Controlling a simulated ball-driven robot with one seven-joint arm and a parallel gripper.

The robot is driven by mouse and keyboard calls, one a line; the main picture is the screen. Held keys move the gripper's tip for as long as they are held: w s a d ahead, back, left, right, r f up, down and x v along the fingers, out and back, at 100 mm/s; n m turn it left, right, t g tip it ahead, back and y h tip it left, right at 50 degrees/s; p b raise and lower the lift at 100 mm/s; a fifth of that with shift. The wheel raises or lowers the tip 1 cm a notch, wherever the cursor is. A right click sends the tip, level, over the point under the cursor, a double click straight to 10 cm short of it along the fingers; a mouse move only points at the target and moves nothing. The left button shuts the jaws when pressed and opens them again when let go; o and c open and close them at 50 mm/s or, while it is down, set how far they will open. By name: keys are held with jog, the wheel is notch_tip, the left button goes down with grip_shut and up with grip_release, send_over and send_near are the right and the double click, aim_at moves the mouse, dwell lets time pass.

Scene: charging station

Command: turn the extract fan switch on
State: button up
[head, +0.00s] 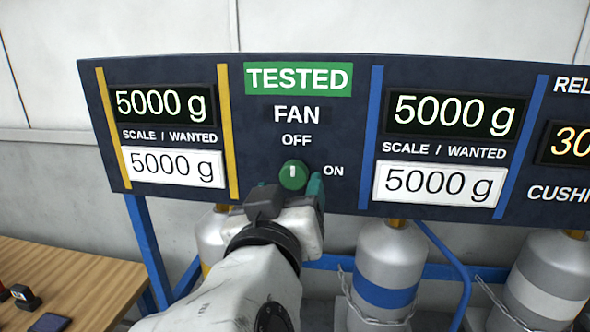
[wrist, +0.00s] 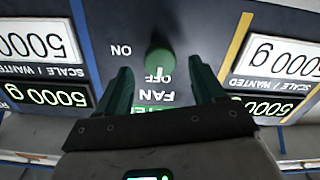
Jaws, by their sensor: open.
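The fan switch is a round green knob (head: 293,175) on the dark panel, below the word OFF and left of the word ON. Its white mark is upright, pointing to OFF. In the wrist view, which is upside down, the knob (wrist: 160,60) stands out from the panel between and just beyond the fingertips. My gripper (head: 291,188) is open in front of the panel, just below the knob in the head view. In the wrist view its two green fingers (wrist: 161,78) are spread to either side, apart from the knob.
A green TESTED sign (head: 298,78) sits above the FAN label. Scale displays flank the switch, left (head: 163,105) and right (head: 452,113). Gas cylinders (head: 387,262) stand below the panel on a blue frame. A wooden table (head: 85,282) is at lower left.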

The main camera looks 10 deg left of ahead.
aim_at(293, 180)
jog(key=shift+w+d+p, duration=0.1)
jog(key=shift+w+p, duration=0.35)
jog(key=shift+w, duration=1.8)
jog(key=c, duration=1)
